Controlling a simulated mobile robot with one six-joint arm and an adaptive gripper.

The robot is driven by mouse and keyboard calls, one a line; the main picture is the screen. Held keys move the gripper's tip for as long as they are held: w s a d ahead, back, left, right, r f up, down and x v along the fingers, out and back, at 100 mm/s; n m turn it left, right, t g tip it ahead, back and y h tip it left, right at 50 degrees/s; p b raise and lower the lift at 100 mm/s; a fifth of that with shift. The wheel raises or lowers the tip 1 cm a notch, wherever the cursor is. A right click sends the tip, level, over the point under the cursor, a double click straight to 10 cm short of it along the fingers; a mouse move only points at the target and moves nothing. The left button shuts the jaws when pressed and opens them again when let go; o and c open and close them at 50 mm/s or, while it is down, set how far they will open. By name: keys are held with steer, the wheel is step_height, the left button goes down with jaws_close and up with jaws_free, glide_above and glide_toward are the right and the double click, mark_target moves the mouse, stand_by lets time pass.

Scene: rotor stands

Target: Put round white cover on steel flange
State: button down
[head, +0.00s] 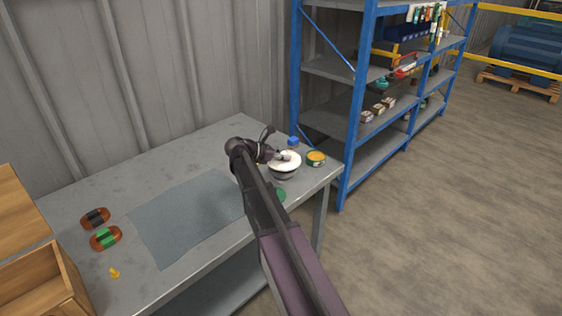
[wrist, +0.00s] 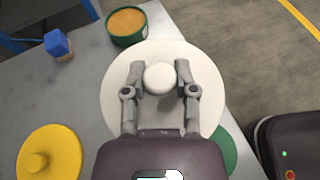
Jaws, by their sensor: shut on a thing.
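The round white cover (head: 287,167) is a disc with a knob; the wrist view shows its broad face (wrist: 160,60). My gripper (wrist: 160,79) is shut on the cover's knob, one finger on each side. In the head view, my gripper (head: 283,156) is above the right end of the table. A grey, bowl-like steel body, seemingly the steel flange (head: 284,176), shows directly under the cover. The cover looks about level over it. I cannot tell whether they touch. In the wrist view the cover hides the flange.
A yellow knobbed cover (wrist: 50,155), a blue block (wrist: 58,44), an orange-filled green tin (wrist: 127,25) and a green disc (wrist: 223,150) surround the white cover. A blue shelf rack (head: 352,120) stands beyond the table. The grey mat (head: 190,215) is clear.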

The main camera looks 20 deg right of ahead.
steer(key=shift+w+d, duration=0.2)
steer(key=shift+w, duration=0.4)
steer(key=shift+w+d+f, duration=0.1)
steer(key=shift+w+d, duration=0.05)
steer(key=shift+w, duration=0.25)
steer(key=shift+w+d+f, duration=0.15)
steer(key=shift+w, duration=0.2)
steer(key=shift+s+f+b, duration=0.15)
steer(key=shift+f+b, duration=1.45)
steer(key=shift+b, duration=0.25)
steer(key=shift+f, duration=0.15)
steer(key=shift+c, duration=2)
jaws_free()
steer(key=shift+r, duration=0.2)
